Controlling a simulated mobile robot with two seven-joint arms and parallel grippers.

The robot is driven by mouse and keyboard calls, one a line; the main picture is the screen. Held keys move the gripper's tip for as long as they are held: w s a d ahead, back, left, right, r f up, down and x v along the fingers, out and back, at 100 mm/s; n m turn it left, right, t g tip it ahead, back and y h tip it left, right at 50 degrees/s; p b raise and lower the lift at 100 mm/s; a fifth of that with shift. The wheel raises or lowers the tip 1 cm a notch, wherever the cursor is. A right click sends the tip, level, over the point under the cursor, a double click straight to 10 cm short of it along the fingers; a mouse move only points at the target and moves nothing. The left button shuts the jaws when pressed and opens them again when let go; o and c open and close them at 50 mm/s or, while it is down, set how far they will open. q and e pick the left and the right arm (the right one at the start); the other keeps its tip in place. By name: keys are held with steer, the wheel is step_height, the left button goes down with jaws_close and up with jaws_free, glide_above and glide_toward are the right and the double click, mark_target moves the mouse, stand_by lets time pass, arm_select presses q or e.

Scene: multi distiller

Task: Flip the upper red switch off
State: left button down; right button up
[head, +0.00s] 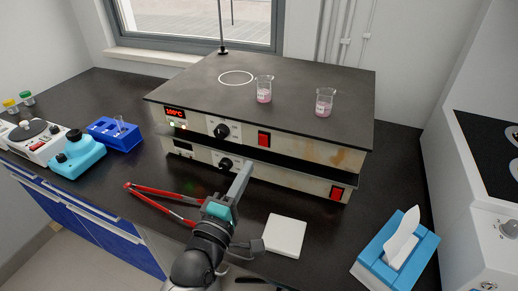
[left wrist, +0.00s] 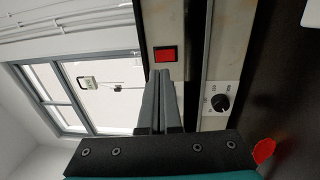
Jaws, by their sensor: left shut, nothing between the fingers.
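The two-deck heater (head: 215,128) stands on the black counter, its upper deck showing a lit red display (head: 175,112). The upper red switch (head: 264,139) is on the upper deck's front panel, right of a black knob (head: 222,130). It also shows in the left wrist view (left wrist: 165,54). A lower red switch (head: 337,193) sits at the right of the lower deck. My left gripper (head: 246,168) is shut and empty, its tips just below the upper switch in the head view. In the left wrist view the tips (left wrist: 160,74) lie close to the switch; contact cannot be told.
Two beakers with pink liquid (head: 264,96) (head: 325,109) stand on the heater top. Red-handled tongs (head: 160,191) and a white pad (head: 285,236) lie in front. A blue tissue box (head: 375,250) is at right, a blue tube rack (head: 113,139) at left.

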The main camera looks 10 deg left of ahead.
mark_target(264, 139)
arm_select(q)
steer(key=b+x, duration=0.1)
steer(key=x, duration=0.5)
steer(key=shift+w, duration=0.15)
steer(key=shift+x, duration=0.75)
arm_select(e)
steer(key=shift+w+d+f, duration=0.35)
steer(key=shift+w+d, duration=0.05)
steer(key=shift+w, duration=0.2)
steer(key=shift+w+d+f, duration=0.3)
steer(key=shift+w+d, duration=0.05)
steer(key=shift+w, duration=0.25)
steer(key=shift+s, duration=0.1)
